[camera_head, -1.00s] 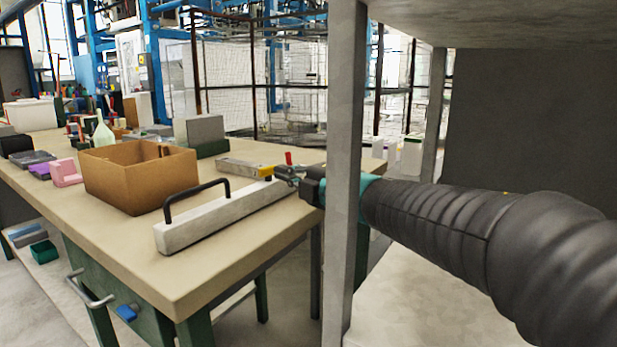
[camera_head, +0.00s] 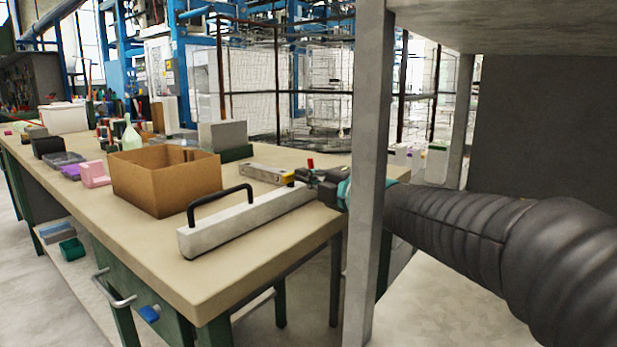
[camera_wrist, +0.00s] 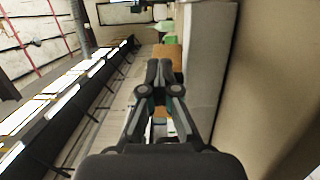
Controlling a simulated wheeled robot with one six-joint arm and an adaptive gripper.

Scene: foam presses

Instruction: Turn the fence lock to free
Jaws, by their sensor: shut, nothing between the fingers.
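The fence (camera_head: 245,222) is a long pale bar with a black arched handle (camera_head: 219,200), lying along the table's front right part. At its far right end are a small yellow part (camera_head: 288,178) and a small red knob (camera_head: 310,163). One of these may be the fence lock; its setting is too small to read. My gripper (camera_head: 313,176) is at this far end, close beside the red knob; I cannot tell whether they touch. In the wrist view my gripper (camera_wrist: 160,70) is shut, fingertips together, with nothing between them.
A grey upright post (camera_head: 368,190) stands in front of my arm and hides part of it. An open cardboard box (camera_head: 165,180) stands left of the fence. A grey block (camera_head: 222,135) stands behind. The table front (camera_head: 205,292) is bare.

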